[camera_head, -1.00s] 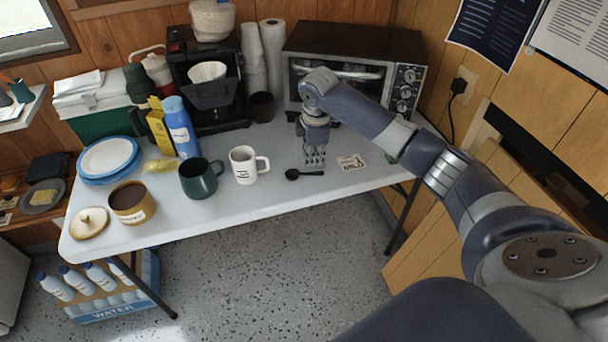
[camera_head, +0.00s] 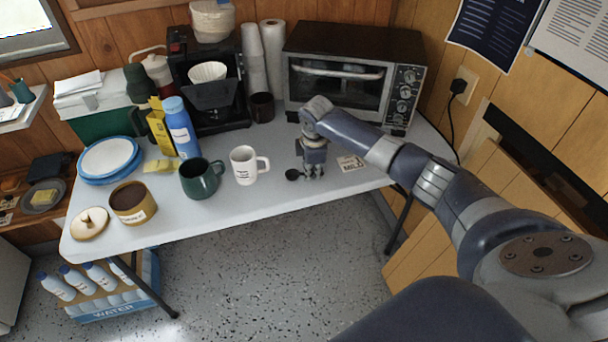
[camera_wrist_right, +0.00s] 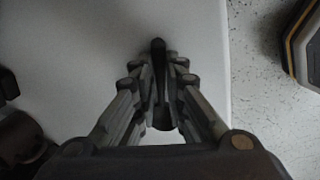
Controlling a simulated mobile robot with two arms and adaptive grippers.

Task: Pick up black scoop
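The black scoop (camera_head: 292,174) lies on the white table, to the right of the white mug (camera_head: 244,165). In the head view its bowl shows left of my right gripper (camera_head: 313,176), which hides most of the handle. The right gripper points down, close to the tabletop. In the right wrist view the scoop's dark handle (camera_wrist_right: 158,52) runs between the two fingers of the right gripper (camera_wrist_right: 161,78). The fingers stand on either side of the handle and look open, not clearly pressed on it. My left gripper is not in view.
A small "MILD" card (camera_head: 351,163) lies just right of the gripper. A toaster oven (camera_head: 337,85) stands behind it. A green mug (camera_head: 200,178) and brown canister (camera_head: 132,203) stand to the left. The table's front edge is near the scoop.

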